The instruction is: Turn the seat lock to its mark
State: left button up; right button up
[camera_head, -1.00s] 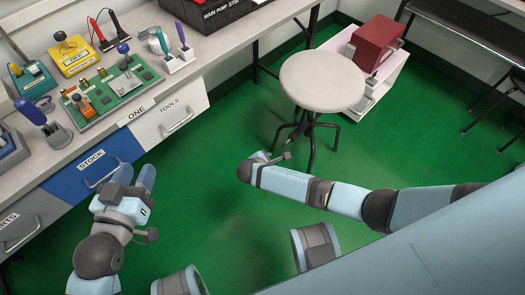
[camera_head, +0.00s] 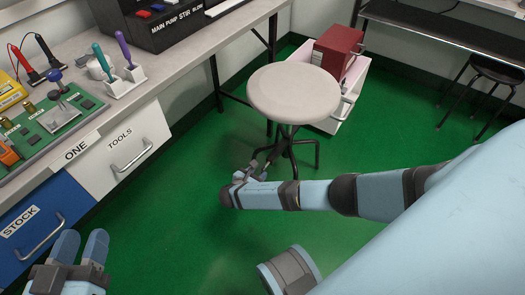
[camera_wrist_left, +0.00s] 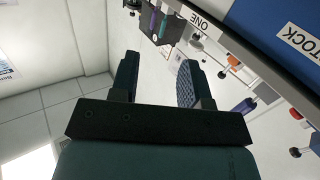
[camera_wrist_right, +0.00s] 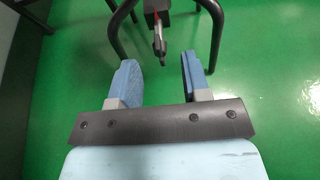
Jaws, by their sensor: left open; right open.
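The stool has a round pale seat (camera_head: 290,93) on dark legs. In the right wrist view, a dark block (camera_wrist_right: 156,7) with a red stripe sits between dark stool legs. A grey lever, the likely seat lock (camera_wrist_right: 159,44), hangs down from it. My right gripper (camera_head: 262,172) is low beside the stool's base; the right wrist view shows its fingers (camera_wrist_right: 158,64) open and empty, with the lever ahead, in line with the gap. I cannot tell the mark's exact place. My left gripper (camera_head: 81,246) is open and empty in front of the blue drawer.
Green floor (camera_head: 200,150) is open in front.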

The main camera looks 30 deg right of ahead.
aim_at(263, 169)
jog(key=b+x, duration=0.1)
jog(key=x, duration=0.2)
jog(key=shift+w+d+f, duration=0.15)
jog(key=shift+d+f, duration=0.1)
jog(key=shift+d, duration=0.05)
pick_arm(q)
jog(key=shift+w+a+r+m+t, duration=0.15)
jog(key=shift+w+a+m+t, duration=0.35)
jog(key=shift+m, duration=0.3)
pick_arm(e)
jog(key=shift+w+d, duration=0.15)
jog(key=shift+d, duration=0.15)
pick_arm(q)
jog(key=shift+d, duration=0.15)
pick_arm(e)
grip_shut()
